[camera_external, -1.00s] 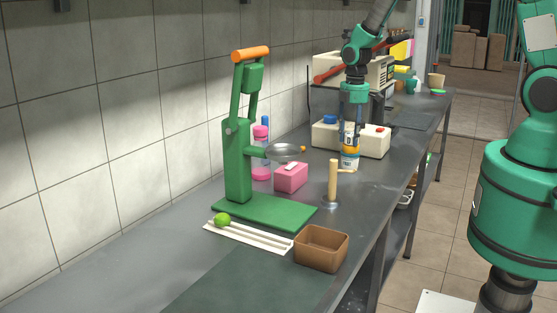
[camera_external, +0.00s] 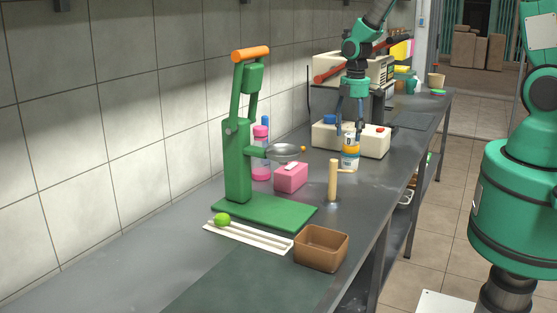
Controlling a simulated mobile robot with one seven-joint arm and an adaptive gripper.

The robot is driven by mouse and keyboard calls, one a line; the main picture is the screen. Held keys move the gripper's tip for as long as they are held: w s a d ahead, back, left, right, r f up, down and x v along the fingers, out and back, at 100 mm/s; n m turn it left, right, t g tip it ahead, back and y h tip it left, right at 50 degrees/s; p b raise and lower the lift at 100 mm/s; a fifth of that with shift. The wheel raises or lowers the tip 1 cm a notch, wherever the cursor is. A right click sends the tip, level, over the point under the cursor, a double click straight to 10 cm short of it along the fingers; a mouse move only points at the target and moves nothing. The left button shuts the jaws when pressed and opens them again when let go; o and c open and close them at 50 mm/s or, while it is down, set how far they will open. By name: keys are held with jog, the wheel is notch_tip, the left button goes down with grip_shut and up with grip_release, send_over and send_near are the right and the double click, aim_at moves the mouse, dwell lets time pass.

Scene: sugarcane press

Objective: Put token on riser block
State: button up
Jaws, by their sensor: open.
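I cannot make out for sure which thing is the token. A pink block (camera_external: 291,179) with a small white piece (camera_external: 291,166) on top stands right of the green press. A long cream block (camera_external: 375,143) lies behind the jar, with a small blue thing (camera_external: 330,119) and a small red thing (camera_external: 380,129) on it. Neither block is clearly marked as the riser block. My gripper (camera_external: 350,130) points down, open, its fingers apart above a white jar with an orange band (camera_external: 350,155). Nothing shows held between them.
The green press (camera_external: 238,165) with an orange handle stands on the grey counter. A wooden post (camera_external: 333,180), a brown open box (camera_external: 321,250) and a white grooved tray (camera_external: 248,237) with a lime (camera_external: 222,220) are nearer. The front counter is clear.

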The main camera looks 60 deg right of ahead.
notch_tip(320, 180, up, 10)
jog(key=p, duration=0.1)
dwell(0.4)
jog(key=shift+r, duration=0.1)
dwell(0.4)
notch_tip(320, 180, up, 12)
jog(key=m+t, duration=0.1)
jog(key=m, duration=0.1)
send_over(352, 135)
jog(key=s+a, duration=0.4)
jog(key=a, duration=0.1)
jog(key=s+a+r+m+t, duration=0.2)
jog(key=s+a+r, duration=0.3)
jog(key=r, duration=0.3)
jog(key=s+a+r+m+t, duration=0.1)
jog(key=s+a+r+m, duration=0.1)
jog(key=s+r, duration=0.3)
jog(key=s+a+r+m+t, duration=0.1)
jog(key=s+a+r+m, duration=0.2)
jog(key=s, duration=1.1)
jog(key=shift+a+r+t, duration=0.3)
jog(key=shift+a+r, duration=0.65)
jog(key=shift+a, duration=0.25)
jog(key=shift+f, duration=0.1)
